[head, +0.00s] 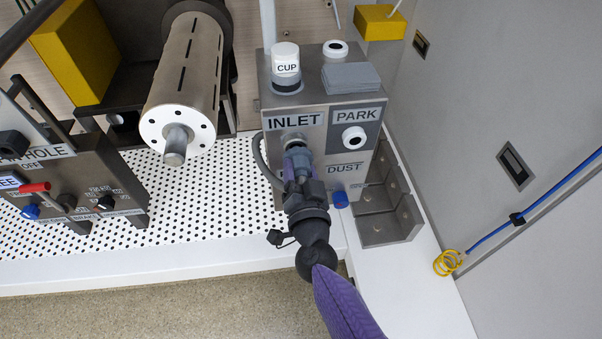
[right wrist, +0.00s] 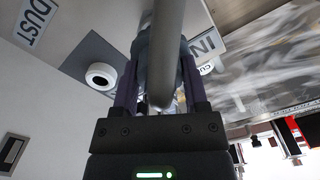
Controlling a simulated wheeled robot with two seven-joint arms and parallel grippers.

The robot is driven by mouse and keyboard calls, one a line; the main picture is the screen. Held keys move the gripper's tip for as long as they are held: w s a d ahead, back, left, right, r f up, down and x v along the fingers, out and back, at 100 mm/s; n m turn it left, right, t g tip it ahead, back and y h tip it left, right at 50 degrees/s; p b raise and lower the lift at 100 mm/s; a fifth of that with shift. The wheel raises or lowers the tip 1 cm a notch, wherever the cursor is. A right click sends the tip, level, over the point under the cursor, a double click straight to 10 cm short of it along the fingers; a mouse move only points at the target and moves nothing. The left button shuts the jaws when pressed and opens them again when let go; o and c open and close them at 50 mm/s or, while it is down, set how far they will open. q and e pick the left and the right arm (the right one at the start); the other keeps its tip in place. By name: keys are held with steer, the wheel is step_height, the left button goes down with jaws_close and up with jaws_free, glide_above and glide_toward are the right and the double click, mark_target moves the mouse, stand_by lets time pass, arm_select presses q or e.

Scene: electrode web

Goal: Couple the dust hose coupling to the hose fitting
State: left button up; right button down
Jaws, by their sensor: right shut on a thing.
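My right gripper (head: 300,172) is in front of the INLET label on the metal box. It is shut on the blue-grey dust hose coupling (head: 298,158), which also shows between the purple fingers in the right wrist view (right wrist: 145,50). The coupling lines up with the round hose fitting (head: 293,138) under the INLET label, at its near end. The gripper hides much of the coupling, and I cannot tell whether it is fully seated. A grey hose (right wrist: 167,30) runs across the fingers in the right wrist view. My left gripper is not in view.
The metal box (head: 358,188) carries a white CUP cap (head: 286,60), a white PARK ring (head: 354,138) and a blue knob (head: 340,200) below DUST. A slotted roller (head: 190,75) and a control panel (head: 95,185) stand left. The perforated white deck (head: 200,215) is clear between.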

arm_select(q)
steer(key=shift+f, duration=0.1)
arm_select(e)
steer(key=shift+w, duration=0.45)
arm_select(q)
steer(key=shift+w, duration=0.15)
arm_select(e)
steer(key=shift+w+a, duration=0.1)
steer(key=shift+w, duration=0.2)
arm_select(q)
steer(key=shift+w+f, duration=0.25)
arm_select(e)
steer(key=shift+w, duration=0.2)
steer(key=shift+w+a, duration=0.1)
steer(key=shift+c, duration=2)
jaws_free()
steer(key=o, duration=0.4)
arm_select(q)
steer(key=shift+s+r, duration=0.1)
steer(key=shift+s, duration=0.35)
